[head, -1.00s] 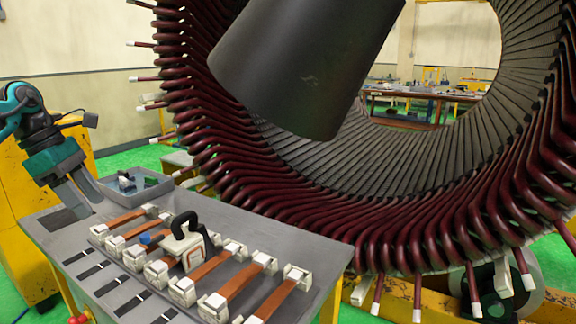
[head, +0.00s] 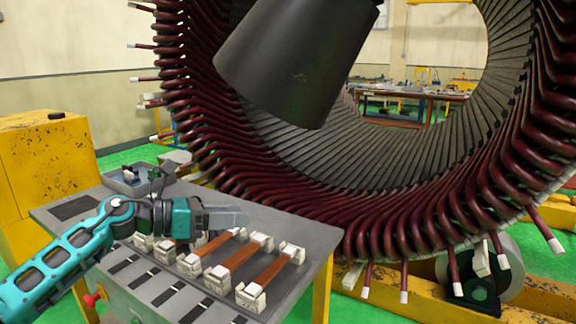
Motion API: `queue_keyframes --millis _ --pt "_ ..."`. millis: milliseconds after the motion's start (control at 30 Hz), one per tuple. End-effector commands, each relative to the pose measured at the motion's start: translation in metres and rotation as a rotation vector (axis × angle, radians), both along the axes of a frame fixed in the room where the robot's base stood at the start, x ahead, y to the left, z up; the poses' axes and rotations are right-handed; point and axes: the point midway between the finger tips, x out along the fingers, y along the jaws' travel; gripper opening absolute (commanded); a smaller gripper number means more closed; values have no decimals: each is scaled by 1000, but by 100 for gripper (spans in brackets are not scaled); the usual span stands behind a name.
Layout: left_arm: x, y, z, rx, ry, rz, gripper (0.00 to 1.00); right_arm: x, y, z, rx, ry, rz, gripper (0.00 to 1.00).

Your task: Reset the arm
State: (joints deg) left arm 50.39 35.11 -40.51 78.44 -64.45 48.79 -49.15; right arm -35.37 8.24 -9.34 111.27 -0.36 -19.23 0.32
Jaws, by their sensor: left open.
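My left gripper (head: 224,217) shows in the head view, at the end of my teal left arm (head: 62,262). It is open, its fingers pointing right over the workbench (head: 300,234). It is above the row of copper strips (head: 268,268) with white end blocks. The gripper and wrist hide the far-left strips and their blocks. I see nothing between the fingers. My right gripper is not in view.
The large stator (head: 400,215) with dark red coil ends stands behind and right of the bench. A dark grey cylinder (head: 290,60) hangs in front of it. A grey tray (head: 122,186) sits at the bench's back left. A yellow cabinet (head: 45,170) stands at left.

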Motion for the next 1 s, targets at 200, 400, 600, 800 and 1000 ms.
queue_keyframes --millis 200,400,600,800,1000 --pt "-18 -31 9 -589 260 234 50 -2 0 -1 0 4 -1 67" --pt "-32 0 -13 -1093 606 530 50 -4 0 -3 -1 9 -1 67" --pt "-70 50 -80 -1531 1000 901 50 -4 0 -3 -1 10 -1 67" --pt "-148 86 -164 -1858 1375 1345 50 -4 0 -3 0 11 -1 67" --pt "-230 97 -213 -2012 1612 1730 50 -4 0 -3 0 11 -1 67"
